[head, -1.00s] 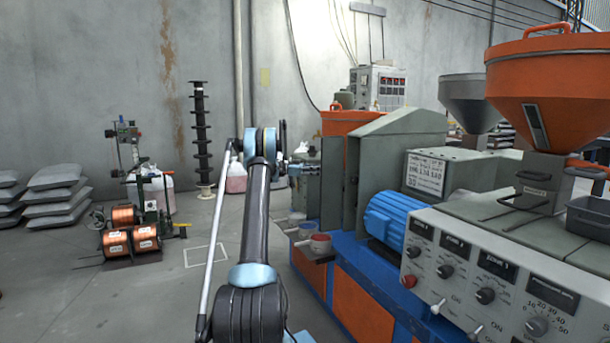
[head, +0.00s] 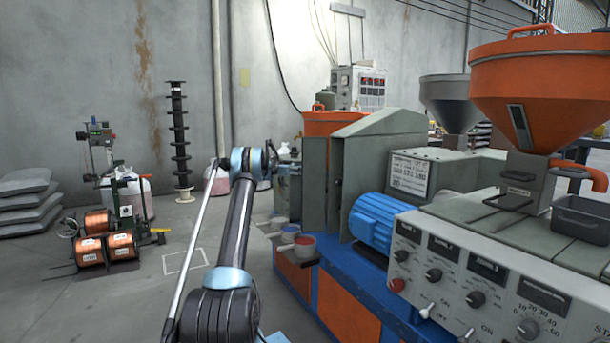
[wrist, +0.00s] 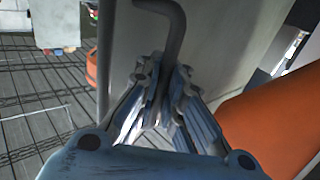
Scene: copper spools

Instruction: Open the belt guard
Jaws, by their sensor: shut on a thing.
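The belt guard appears to be the grey-green upright panel (head: 314,185) at the end of the machine housing, beside the blue motor in the head view. A grey panel face (wrist: 228,45) fills the upper middle of the wrist view. A dark bent handle (wrist: 177,30) stands out in front of it. My gripper (wrist: 160,78) is shut on this handle, with its fingers on both sides of the rod. In the head view my arm reaches toward the panel, and the fingers are too small and hidden to make out.
The blue motor (head: 375,222) and the control panel (head: 470,280) lie to the right. Small pots (head: 298,240) stand on the ledge near the panel. Copper spools (head: 105,248) stand on the floor at left. The floor between them and my arm is clear.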

